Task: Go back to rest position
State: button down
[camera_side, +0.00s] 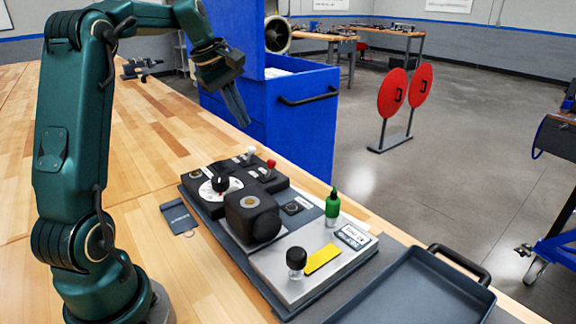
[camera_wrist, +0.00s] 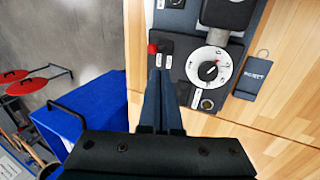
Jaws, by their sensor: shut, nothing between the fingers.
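My gripper (camera_side: 236,108) is shut and empty. It hangs in the air above the far end of the control panel, in front of the blue cabinet in the side view. In the wrist view my gripper's fingers (camera_wrist: 160,85) lie together, pointing toward the panel's edge. The control panel (camera_side: 330,275) lies on the wooden bench, with a black dial knob (camera_side: 220,184) on a white scale, a red-topped lever (camera_side: 270,165) and a white-topped lever (camera_side: 251,152). The dial (camera_wrist: 208,70) and the red lever (camera_wrist: 152,49) also show in the wrist view. My gripper touches none of them.
A green bottle-like piece (camera_side: 332,205), a yellow block (camera_side: 322,259) and a black knob (camera_side: 296,259) are on the panel's near end. A dark tray (camera_side: 420,295) sits at front right. The blue cabinet (camera_side: 300,130) stands beyond the bench (camera_side: 120,150), whose left side is mostly clear.

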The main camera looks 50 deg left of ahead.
jog(key=s+d+r+m+t, duration=0.1)
jog(key=s+d+r+m, duration=0.15)
jog(key=d, duration=0.55)
jog(key=s+d+r+m, duration=0.2)
jog(key=d+r+m, duration=0.15)
jog(key=d, duration=0.35)
jog(key=s+d+f+m, duration=0.6)
jog(key=s+f+m, duration=0.4)
jog(key=s+m, duration=0.2)
